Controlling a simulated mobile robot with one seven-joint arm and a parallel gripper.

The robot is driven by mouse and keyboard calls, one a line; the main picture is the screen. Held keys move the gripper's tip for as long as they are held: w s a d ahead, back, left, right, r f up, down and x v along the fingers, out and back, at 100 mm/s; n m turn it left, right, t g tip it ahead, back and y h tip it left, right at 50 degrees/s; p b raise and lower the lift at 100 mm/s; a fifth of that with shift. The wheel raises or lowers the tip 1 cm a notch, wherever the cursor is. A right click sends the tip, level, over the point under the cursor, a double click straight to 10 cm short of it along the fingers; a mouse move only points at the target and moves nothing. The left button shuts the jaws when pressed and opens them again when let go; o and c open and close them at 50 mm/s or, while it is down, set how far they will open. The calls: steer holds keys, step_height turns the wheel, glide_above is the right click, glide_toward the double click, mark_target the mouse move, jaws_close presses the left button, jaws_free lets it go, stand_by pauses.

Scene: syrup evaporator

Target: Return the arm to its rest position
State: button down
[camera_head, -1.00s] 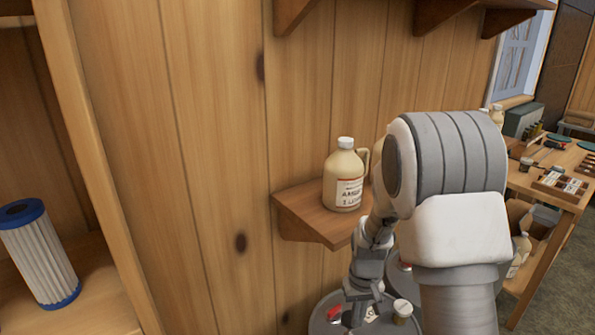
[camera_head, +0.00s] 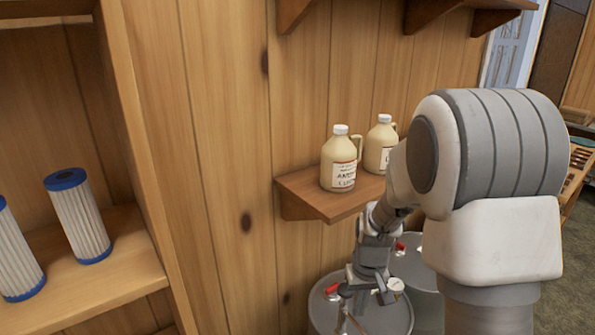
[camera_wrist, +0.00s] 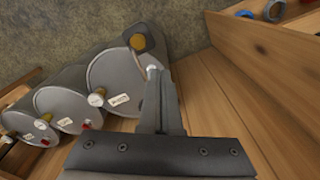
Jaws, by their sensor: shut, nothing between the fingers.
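My arm fills the right of the head view, with its large grey and white upper links close to the camera. The forearm reaches down past a small wall shelf (camera_head: 308,205). My gripper (camera_head: 346,308) is low in the head view, in front of a grey drum (camera_head: 395,320). In the wrist view my gripper (camera_wrist: 158,72) has its two fingers together with nothing between them. The fingers point toward the floor, wooden wall and drum tops. I cannot tell the exact gap between the fingertips and the nearest drum.
Two cream jugs (camera_head: 341,160) (camera_head: 378,145) stand on the wall shelf beside my arm. Several grey drums (camera_wrist: 113,82) stand below. A wooden rack (camera_head: 120,255) at left holds blue-ended filter cartridges (camera_head: 78,215). A table (camera_head: 578,170) is partly visible at far right.

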steer(key=s+r+t, duration=0.1)
steer(key=s+r, duration=0.3)
steer(key=r, duration=0.3)
steer(key=s+r+t, duration=0.1)
steer(key=s+r, duration=0.2)
steer(key=r, duration=0.4)
steer(key=s+r+t, duration=0.1)
steer(key=s+r, duration=0.3)
steer(key=s, duration=0.2)
steer(key=s+r+m+t, duration=0.1)
steer(key=s+r+t, duration=0.1)
steer(key=s, duration=0.4)
steer(key=shift+v, duration=0.95)
steer(key=shift+w+d, duration=0.15)
steer(key=shift+d, duration=0.05)
